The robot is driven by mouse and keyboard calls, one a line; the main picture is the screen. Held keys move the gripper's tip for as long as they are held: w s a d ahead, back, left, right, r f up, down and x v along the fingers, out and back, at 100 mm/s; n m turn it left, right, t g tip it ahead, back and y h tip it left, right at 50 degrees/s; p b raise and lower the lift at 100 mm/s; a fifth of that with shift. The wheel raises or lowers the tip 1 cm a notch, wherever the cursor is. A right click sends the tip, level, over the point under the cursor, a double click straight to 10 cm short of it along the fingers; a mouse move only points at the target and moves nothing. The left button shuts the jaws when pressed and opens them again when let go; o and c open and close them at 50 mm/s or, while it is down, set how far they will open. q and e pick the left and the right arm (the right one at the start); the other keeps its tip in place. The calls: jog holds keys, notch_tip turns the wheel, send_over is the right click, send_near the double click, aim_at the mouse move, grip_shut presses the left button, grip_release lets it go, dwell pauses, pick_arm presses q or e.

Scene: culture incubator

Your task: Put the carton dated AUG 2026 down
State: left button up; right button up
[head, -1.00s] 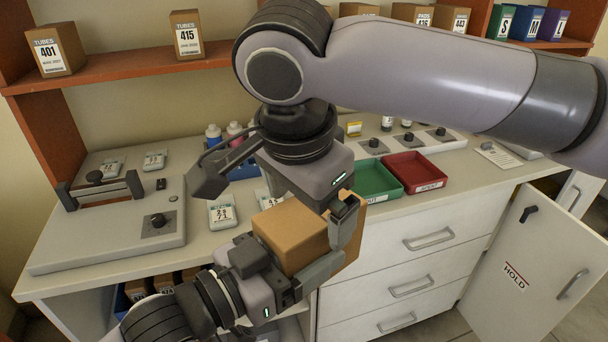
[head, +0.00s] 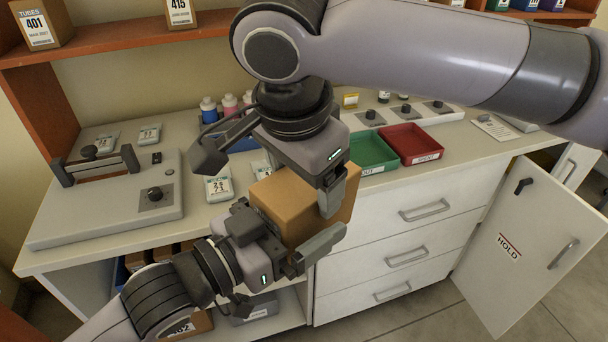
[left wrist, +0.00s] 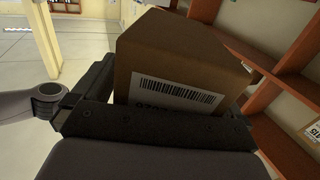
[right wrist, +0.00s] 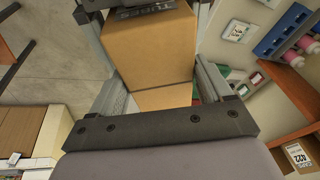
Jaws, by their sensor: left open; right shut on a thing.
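A brown carton (head: 290,205) is held in the air in front of the counter, between my two grippers. My right gripper (head: 318,185) comes from above and is shut on the carton. In the right wrist view the carton (right wrist: 155,50) lies between the fingers, with part of a TUBES label at its far edge. My left gripper (head: 275,240) is open at the carton's lower left side, close to it. In the left wrist view the carton (left wrist: 175,75) shows a white barcode label, partly hidden by the gripper.
The counter holds a grey device (head: 110,205), a green tray (head: 372,150) and a red tray (head: 412,143). The shelf above carries cartons 401 (head: 40,25) and 415 (head: 180,12). More cartons stand below the counter. A HOLD door (head: 530,235) hangs open at the right.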

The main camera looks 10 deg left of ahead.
pick_arm(q)
jog(key=a+f+n+y, duration=0.2)
jog(key=a+f, duration=0.1)
jog(key=f, duration=0.5)
jog(key=a+f+n+y, duration=0.1)
jog(key=a+f+y, duration=0.15)
jog(key=f, duration=0.55)
jog(key=s+a+f+n+g+y, duration=0.1)
jog(key=s+a+f, duration=0.3)
jog(key=f, duration=0.4)
jog(key=s+a+f+n+g+y, duration=0.1)
jog(key=s+a+f+g+y, duration=0.1)
jog(key=s+a+f+y, duration=0.2)
jog(key=shift+s+f+n, duration=0.3)
jog(key=shift+s+f, duration=0.8)
jog(key=shift+f, duration=0.95)
pick_arm(e)
jog(key=d+f+n, duration=0.2)
jog(key=d+f, duration=0.3)
jog(key=d, duration=0.4)
jog(key=w+d+f+n+y, duration=0.1)
jog(key=d+f+n, duration=0.2)
jog(key=d, duration=0.6)
jog(key=d+f+n, duration=0.2)
jog(key=d+f, duration=0.5)
jog(key=d, duration=0.2)
jog(key=shift+w+d+y, duration=0.2)
jog(key=shift+d+y, duration=0.15)
jog(key=shift+y, duration=0.05)
jog(key=shift+a, duration=0.1)
